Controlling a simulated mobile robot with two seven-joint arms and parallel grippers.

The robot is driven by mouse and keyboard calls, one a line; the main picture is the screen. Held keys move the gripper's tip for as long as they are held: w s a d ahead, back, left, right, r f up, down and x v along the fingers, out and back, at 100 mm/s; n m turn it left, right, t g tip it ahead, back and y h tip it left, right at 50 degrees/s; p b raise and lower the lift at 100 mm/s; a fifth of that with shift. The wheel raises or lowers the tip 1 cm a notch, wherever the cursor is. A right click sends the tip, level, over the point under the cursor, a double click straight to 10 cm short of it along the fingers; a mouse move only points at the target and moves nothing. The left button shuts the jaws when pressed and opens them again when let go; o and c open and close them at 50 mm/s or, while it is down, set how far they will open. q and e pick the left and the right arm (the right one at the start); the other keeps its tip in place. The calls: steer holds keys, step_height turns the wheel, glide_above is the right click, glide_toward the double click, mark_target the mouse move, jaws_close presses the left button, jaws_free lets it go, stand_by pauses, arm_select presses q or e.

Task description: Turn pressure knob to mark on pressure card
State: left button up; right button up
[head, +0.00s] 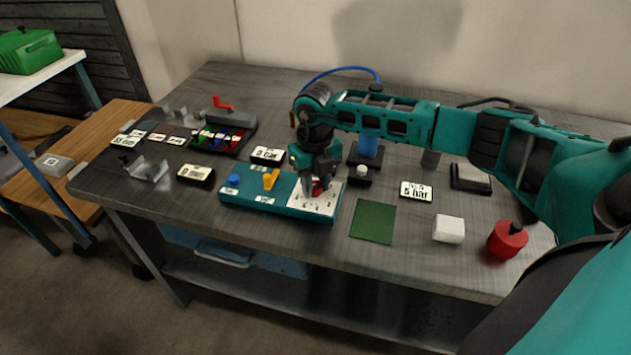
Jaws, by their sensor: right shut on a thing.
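The teal control panel (262,201) lies on the table, with a blue knob (233,180), a yellow lever-like knob (271,179) and a white dial plate (308,205) at its right end. My right gripper (314,190) points down over the dial plate and is shut on the red pressure knob (317,187), which it mostly hides. The dial marks are too small to read. The pressure card (416,191), reading "5 bar", lies flat to the right of the panel. Another card (267,155), seemingly reading "8 bar", stands behind the panel. My left gripper is not in view.
A green mat (374,221), a white block (448,230) and a red cylinder (507,240) lie right of the panel. A dark tray (222,138) with coloured parts and a metal bracket (147,169) are at left.

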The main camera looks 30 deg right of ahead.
steer(key=c, duration=0.3)
steer(key=shift+n, duration=0.3)
steer(key=n+b, duration=0.1)
steer(key=n, duration=0.1)
steer(key=shift+n, duration=0.3)
steer(key=shift+n+b, duration=0.8)
steer(key=shift+n, duration=1.2)
steer(key=o, duration=1.1)
steer(key=shift+c, duration=0.2)
